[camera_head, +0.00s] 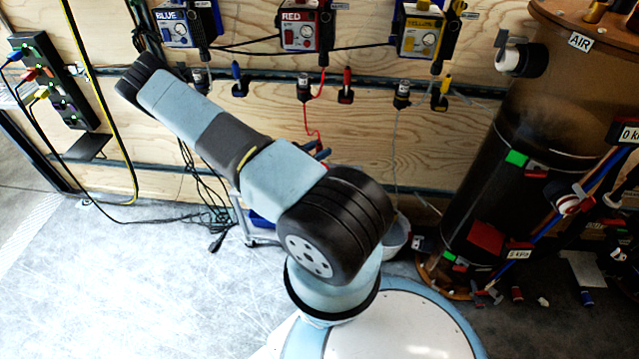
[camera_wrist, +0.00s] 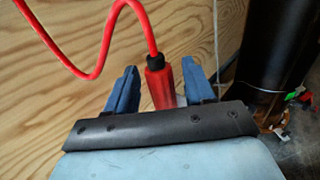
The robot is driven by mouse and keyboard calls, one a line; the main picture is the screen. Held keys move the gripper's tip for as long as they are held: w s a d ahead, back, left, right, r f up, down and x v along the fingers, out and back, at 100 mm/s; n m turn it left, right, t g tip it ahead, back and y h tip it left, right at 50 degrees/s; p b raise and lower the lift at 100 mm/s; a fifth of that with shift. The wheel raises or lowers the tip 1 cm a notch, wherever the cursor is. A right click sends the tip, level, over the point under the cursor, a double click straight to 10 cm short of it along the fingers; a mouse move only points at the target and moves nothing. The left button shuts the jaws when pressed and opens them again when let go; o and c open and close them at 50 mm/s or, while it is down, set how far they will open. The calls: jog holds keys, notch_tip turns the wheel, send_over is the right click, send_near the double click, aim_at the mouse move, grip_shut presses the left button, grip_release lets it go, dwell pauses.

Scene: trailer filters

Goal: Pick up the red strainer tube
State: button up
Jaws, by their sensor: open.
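The red strainer tube (camera_wrist: 160,88) shows in the wrist view, with a black collar at its top and a red hose running up from it. It stands nearly upright in the picture, between the two blue fingers of my gripper (camera_wrist: 160,74). The fingers are apart, with a visible gap on the tube's right; its lower end is hidden behind my wrist. In the head view my arm hides most of the gripper, and only a bit of a blue finger (camera_head: 322,153) shows. The tube itself cannot be made out there.
A plywood wall (camera_head: 365,150) carries the blue (camera_head: 187,25), red (camera_head: 305,25) and yellow (camera_head: 425,32) units. The red hose (camera_head: 306,120) hangs below the red unit. A large dark tank (camera_head: 525,150) stands at right. Loose black cables (camera_head: 205,205) lie left; the floor (camera_head: 120,280) there is mostly clear.

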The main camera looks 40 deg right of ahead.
grip_shut()
dwell(0.4)
jog(key=shift+r, duration=0.1)
